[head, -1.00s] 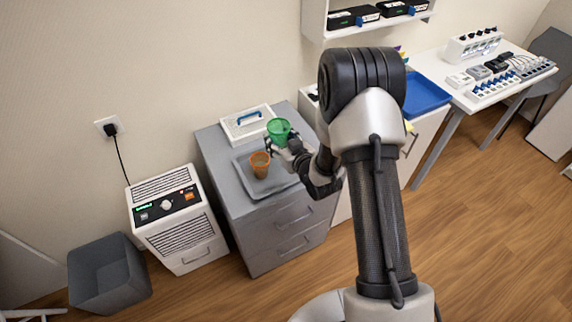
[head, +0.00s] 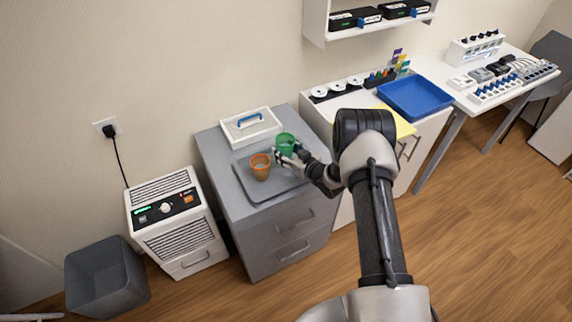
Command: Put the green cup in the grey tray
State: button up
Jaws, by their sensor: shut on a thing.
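The green cup (head: 286,143) is upright at the back right part of the grey tray (head: 266,193), on top of a grey drawer cabinet. My gripper (head: 288,158) is shut on the cup from its front right side and hides part of it. The cup's base is hidden, so I cannot tell whether it touches the tray. An orange cup (head: 260,168) stands in the tray, just left of the green cup.
A white cabinet with a blue tray (head: 414,98) stands to the right. A white appliance (head: 178,222) and a grey bin (head: 106,277) are at left. The tray's front part is clear.

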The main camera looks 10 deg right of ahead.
jog(key=shift+f+b, duration=0.7)
jog(key=shift+f, duration=2.05)
jog(key=shift+f, duration=0.1)
jog(key=o, duration=0.7)
